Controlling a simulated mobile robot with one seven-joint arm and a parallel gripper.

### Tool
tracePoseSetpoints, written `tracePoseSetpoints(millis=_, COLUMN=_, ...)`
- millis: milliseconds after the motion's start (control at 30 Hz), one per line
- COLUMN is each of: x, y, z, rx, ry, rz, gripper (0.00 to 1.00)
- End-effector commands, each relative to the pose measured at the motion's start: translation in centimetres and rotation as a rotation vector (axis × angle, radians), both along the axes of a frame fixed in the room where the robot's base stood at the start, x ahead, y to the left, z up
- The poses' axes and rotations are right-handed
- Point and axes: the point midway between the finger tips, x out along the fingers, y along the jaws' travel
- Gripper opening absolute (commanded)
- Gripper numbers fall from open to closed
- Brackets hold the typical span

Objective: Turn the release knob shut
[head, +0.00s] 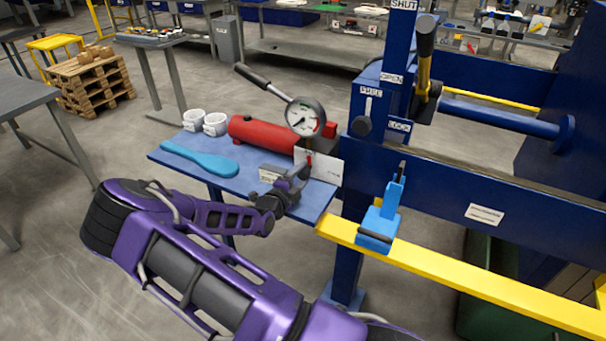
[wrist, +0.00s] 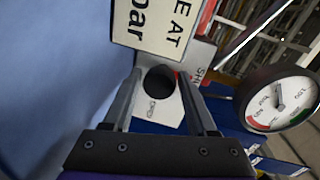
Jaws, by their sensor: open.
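The release knob (wrist: 160,79) is a round black knob in the wrist view, on a white label plate (wrist: 160,112) with small lettering. My gripper (wrist: 161,88) is open, with one finger on each side of the knob. I cannot tell whether the fingers touch it. In the head view my gripper (head: 294,183) is low in front of the red pump (head: 262,132), and the knob is not clearly visible there. A round pressure gauge (head: 305,117) stands on the pump; it also shows at the right in the wrist view (wrist: 281,100).
The pump's long lever (head: 263,82) rises to the left. The blue press frame (head: 425,185) and yellow rail (head: 470,284) stand close on the right.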

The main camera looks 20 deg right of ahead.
Motion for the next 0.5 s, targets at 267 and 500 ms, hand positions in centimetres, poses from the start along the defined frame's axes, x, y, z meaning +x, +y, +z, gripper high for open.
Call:
tracePoseSetpoints(millis=267, x=-3.5, y=4.8, z=0.7, rx=0.003, ry=0.001, rz=0.006, gripper=0.58)
tracePoseSetpoints(millis=500, x=-7.0, y=9.3, z=1.4, rx=0.003, ry=0.001, rz=0.004, gripper=0.58)
